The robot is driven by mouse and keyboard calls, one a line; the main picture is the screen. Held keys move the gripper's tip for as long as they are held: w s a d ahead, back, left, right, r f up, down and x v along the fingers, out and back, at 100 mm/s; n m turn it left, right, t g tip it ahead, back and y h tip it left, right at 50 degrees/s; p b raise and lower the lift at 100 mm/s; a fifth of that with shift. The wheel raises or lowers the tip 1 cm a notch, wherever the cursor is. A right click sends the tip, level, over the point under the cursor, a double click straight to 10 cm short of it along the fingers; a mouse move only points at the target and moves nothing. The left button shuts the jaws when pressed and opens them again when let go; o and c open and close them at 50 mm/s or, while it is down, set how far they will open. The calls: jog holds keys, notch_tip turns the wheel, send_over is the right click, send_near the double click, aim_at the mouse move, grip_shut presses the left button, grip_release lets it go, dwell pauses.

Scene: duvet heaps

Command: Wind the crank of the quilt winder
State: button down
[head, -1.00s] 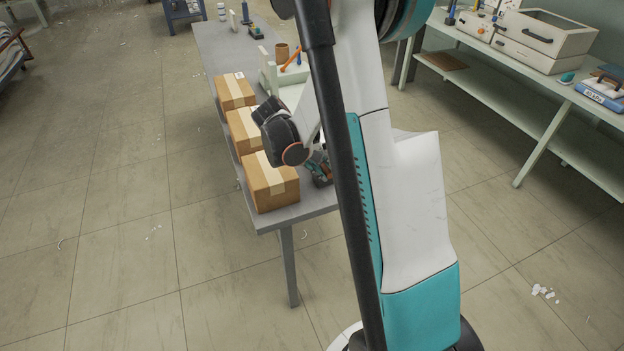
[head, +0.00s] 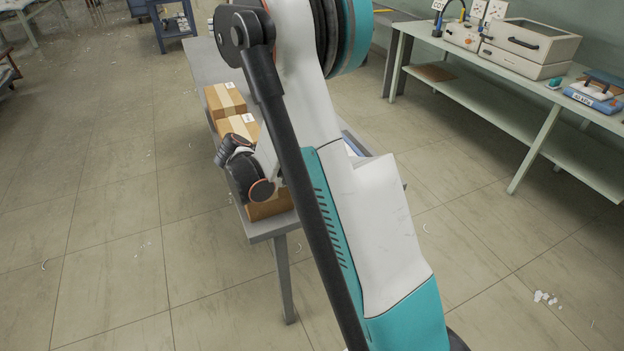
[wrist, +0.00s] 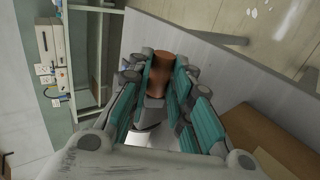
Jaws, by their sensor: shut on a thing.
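In the wrist view my gripper (wrist: 158,90) is shut on a brown cylindrical grip (wrist: 160,72), which stands between its teal finger pads. The grip looks like the handle of the crank, but the part it joins is hidden by my fingers. In the head view my own arm covers my gripper, and neither the winder nor the crank can be made out behind it.
Cardboard boxes (head: 226,100) stand along the grey table (head: 200,62); my wrist partly covers the nearest. A pale green bench (head: 470,92) at right carries a beige case (head: 528,45) and a blue device (head: 594,93). Open floor lies left of the table.

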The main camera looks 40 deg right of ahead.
jog(key=shift+f, duration=0.1)
jog(key=c, duration=1.4)
grip_release()
jog(key=shift+c, duration=0.2)
jog(key=v, duration=1.2)
jog(key=shift+w, duration=0.1)
